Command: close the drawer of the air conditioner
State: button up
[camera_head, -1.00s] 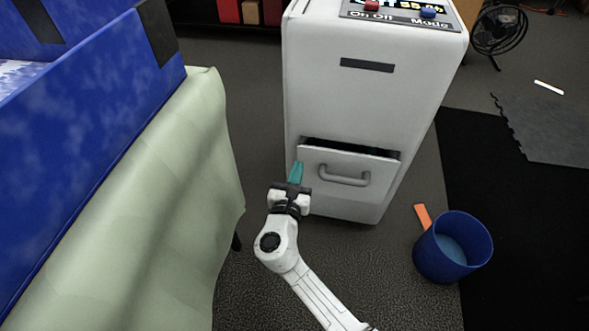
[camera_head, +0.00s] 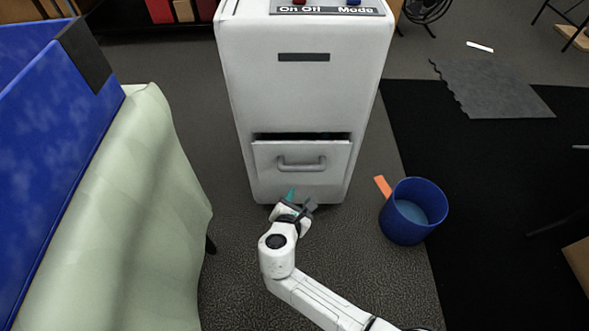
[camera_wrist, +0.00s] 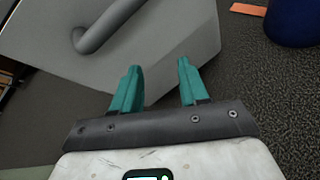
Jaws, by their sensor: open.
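The white air conditioner (camera_head: 305,95) stands upright on the carpet in the head view, with a labelled control panel on top. Its drawer (camera_head: 263,162) sticks out a little at the lower front, with a dark gap along its top edge. The drawer has a grey bar handle (camera_head: 302,166), which also shows close up at the top left of the wrist view (camera_wrist: 112,22). My gripper (camera_head: 300,194) is just in front of and below the drawer. Its teal fingers (camera_wrist: 158,82) are apart with nothing between them. I cannot tell whether they touch the drawer front.
A blue bin (camera_head: 411,222) stands on the floor to the right, with an orange strip (camera_head: 382,186) beside it. A table with a pale green cloth (camera_head: 150,220) and a blue box (camera_head: 50,140) fill the left. The carpet between is clear.

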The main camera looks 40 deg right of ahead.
aim_at(301, 168)
jog(key=shift+o, duration=0.3)
jog(key=s+d+f+m+g+y, duration=0.2)
jog(key=s+d+f+m+g, duration=0.1)
jog(key=f, duration=0.3)
jog(key=shift+s+d+m, duration=0.25)
jog(key=shift+d+m, duration=0.25)
jog(key=shift+d, duration=0.15)
jog(key=s+a+f+m+y, duration=0.2)
jog(key=s+f+m+y, duration=0.4)
jog(key=f+m+y, duration=0.55)
jog(key=w+d+r+m+t+b, duration=0.1)
jog(key=w+d+r+m+t, duration=0.2)
jog(key=r+m+t, duration=0.55)
jog(key=w+d+r+m+t+b, duration=0.1)
jog(key=w+d+r+m+t, duration=0.15)
jog(key=r+m+t, duration=0.65)
jog(key=w+r+m+g, duration=0.1)
jog(key=w, duration=0.2)
jog(key=w+a+r+m+g+b, duration=0.1)
jog(key=w, duration=0.3)
jog(key=w+a+r+m+g, duration=0.1)
jog(key=w, duration=0.2)
jog(key=shift+w+a+r+h, duration=0.1)
jog(key=shift+w+r+h, duration=0.05)
jog(key=shift+r+h, duration=0.2)
jog(key=shift+c, duration=0.5)
